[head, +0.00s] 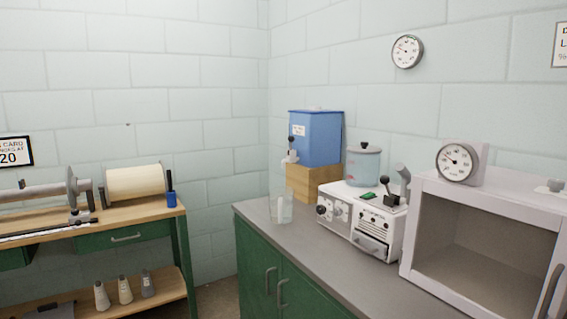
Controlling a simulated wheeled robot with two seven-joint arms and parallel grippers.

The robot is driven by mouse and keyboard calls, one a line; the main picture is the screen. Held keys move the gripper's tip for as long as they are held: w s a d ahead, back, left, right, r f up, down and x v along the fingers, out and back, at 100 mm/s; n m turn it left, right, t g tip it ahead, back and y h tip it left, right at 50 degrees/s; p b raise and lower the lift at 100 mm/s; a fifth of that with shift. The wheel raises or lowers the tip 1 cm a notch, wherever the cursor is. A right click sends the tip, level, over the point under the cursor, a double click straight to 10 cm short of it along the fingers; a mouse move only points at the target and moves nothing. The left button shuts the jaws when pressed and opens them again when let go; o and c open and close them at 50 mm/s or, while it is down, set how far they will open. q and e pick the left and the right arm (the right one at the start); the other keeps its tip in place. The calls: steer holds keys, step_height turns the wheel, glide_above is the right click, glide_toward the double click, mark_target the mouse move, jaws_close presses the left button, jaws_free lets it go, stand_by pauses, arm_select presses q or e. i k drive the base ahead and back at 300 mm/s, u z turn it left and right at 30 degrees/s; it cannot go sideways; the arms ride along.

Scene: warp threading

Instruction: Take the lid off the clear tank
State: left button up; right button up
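The clear tank (363,169) stands behind the white machine on the grey counter, near the wall. It is a short see-through cylinder with a bluish-green tint. Its lid (364,150) is on top, with a small dark knob (364,144) in the middle. The tank's lower part is hidden behind the white machine. Neither of my grippers is in view.
The white machine (340,215) with knobs and a lever stands before the tank. A blue dispenser (317,138) on a wooden block (312,181) is to its left. A glass (282,208) stands near the counter's (262,209) left end. A white cabinet (430,205) is at right.

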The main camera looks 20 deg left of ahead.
mark_target(364, 150)
steer(key=u, duration=2)
steer(key=i, duration=2.45)
steer(key=z, duration=3)
